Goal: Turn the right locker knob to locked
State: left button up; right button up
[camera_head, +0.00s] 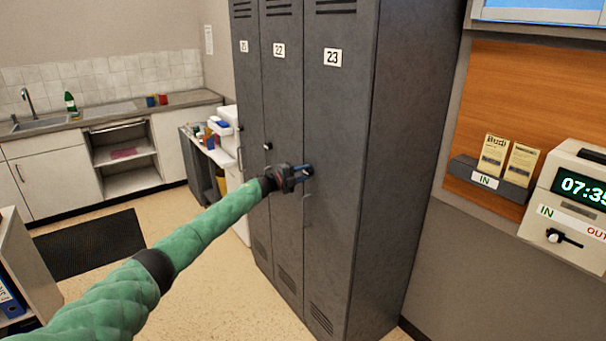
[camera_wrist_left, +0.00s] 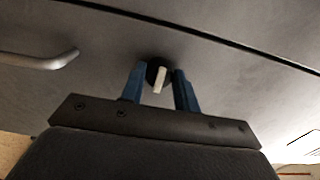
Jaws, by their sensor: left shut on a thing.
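The right locker, number 23 (camera_head: 330,110), is a tall dark grey door, shut, at the right end of a row of three. Its knob (camera_wrist_left: 158,76) is round and black with a pale bar, which leans a little off upright in the left wrist view. My left gripper (camera_head: 304,172) is at this door, with its blue fingers on either side of the knob and shut on it. In the head view the fingers mostly hide the knob. My left gripper also shows in the left wrist view (camera_wrist_left: 159,88). My right gripper is not in view.
Locker 22 (camera_head: 281,100) has its own black knob (camera_head: 267,146) just left of my gripper. A metal handle (camera_wrist_left: 45,60) sticks out near the held knob. A time clock (camera_head: 572,205) and card rack (camera_head: 490,182) are on the right wall. Open floor lies left.

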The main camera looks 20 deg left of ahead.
pick_arm(q)
jog(key=shift+a, duration=0.1)
jog(key=o, duration=1)
jog(key=b+v, duration=0.2)
jog(key=v, duration=0.5)
jog(key=shift+s+a+b, duration=0.25)
jog(key=shift+s+b, duration=0.05)
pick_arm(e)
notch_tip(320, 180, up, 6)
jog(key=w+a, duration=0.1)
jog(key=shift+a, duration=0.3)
pick_arm(q)
jog(key=shift+f, duration=0.1)
